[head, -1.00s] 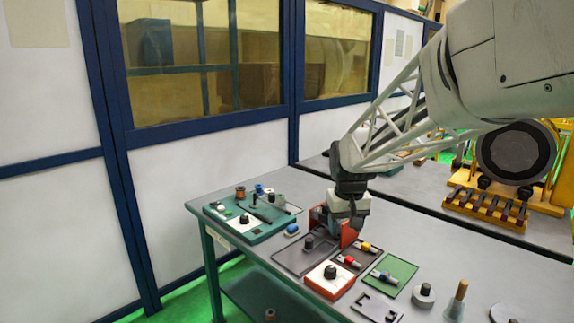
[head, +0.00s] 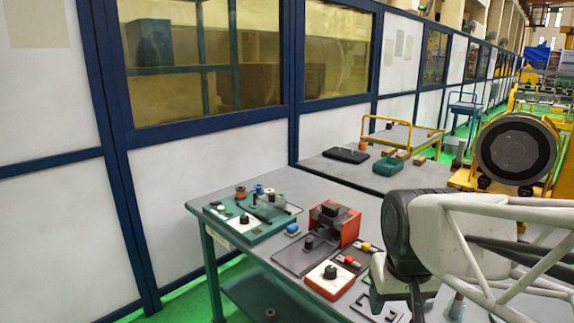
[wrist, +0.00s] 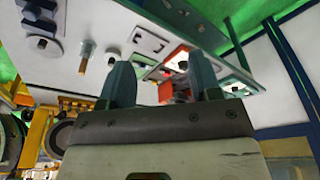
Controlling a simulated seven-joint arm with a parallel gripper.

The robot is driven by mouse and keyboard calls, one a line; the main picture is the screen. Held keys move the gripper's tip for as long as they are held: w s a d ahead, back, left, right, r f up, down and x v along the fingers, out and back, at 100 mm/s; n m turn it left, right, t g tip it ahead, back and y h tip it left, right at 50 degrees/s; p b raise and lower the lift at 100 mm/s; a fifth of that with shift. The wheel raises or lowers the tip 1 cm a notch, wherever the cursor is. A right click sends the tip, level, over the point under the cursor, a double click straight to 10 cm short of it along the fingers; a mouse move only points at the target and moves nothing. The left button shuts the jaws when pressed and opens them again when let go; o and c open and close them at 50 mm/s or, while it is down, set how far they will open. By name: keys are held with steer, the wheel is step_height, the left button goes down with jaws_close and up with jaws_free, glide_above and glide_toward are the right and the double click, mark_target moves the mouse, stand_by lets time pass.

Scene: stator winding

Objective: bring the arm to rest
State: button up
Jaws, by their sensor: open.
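My arm (head: 470,235) fills the lower right of the head view, over the right part of the grey table. My gripper (wrist: 160,62) shows in the wrist view with its two dark teal fingers wide apart and nothing between them. In the head view I cannot make out the fingers clearly. The table (head: 205,196) carries a red box-shaped stand (head: 348,226), a red and white block with a black knob (head: 333,278) and a green tray (head: 232,233) with several small parts. The green mat is mostly hidden behind my arm.
A dark plate (head: 291,258) and a flat slotted plate (head: 374,307) lie near the table's front edge. A second table (head: 400,182) stands behind, with yellow machinery (head: 470,180) to the right. A white-panelled wall with blue frames (head: 230,160) bounds the back left.

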steer(key=s+f, duration=0.2)
steer(key=s, duration=0.4)
steer(key=shift+s+d, duration=0.15)
steer(key=shift+d, duration=0.1)
stand_by(1.1)
